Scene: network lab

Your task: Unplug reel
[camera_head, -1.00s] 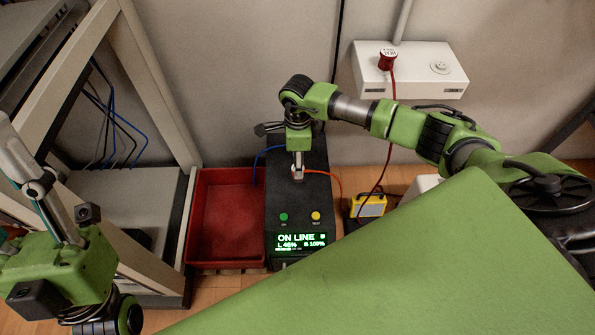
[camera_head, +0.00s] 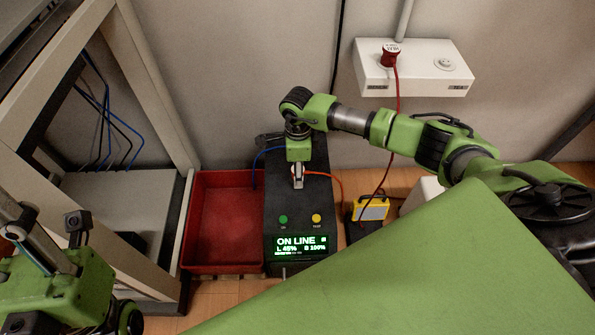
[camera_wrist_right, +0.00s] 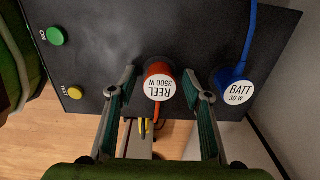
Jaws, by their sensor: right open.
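The reel plug (camera_wrist_right: 159,82) is orange-red with a white label "REEL 3500 W". It sits in the top of the black power unit (camera_head: 298,222), whose green screen reads "ON LINE". Its orange cable (camera_head: 325,173) runs off to the right in the head view. My right gripper (camera_wrist_right: 161,88) is over the unit, its fingers open on either side of the reel plug, with visible gaps; it also shows from above in the head view (camera_head: 298,182), where it hides most of the plug. My left arm is at the lower left of the head view; its fingertips are not clear.
A blue plug (camera_wrist_right: 236,82) labelled "BATT 30 W" is beside the right finger. Green (camera_wrist_right: 55,36) and yellow (camera_wrist_right: 75,92) buttons are on the unit. A red tray (camera_head: 225,225) stands left of it, a yellow device (camera_head: 372,209) right. A red plug (camera_head: 391,54) is in the wall box.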

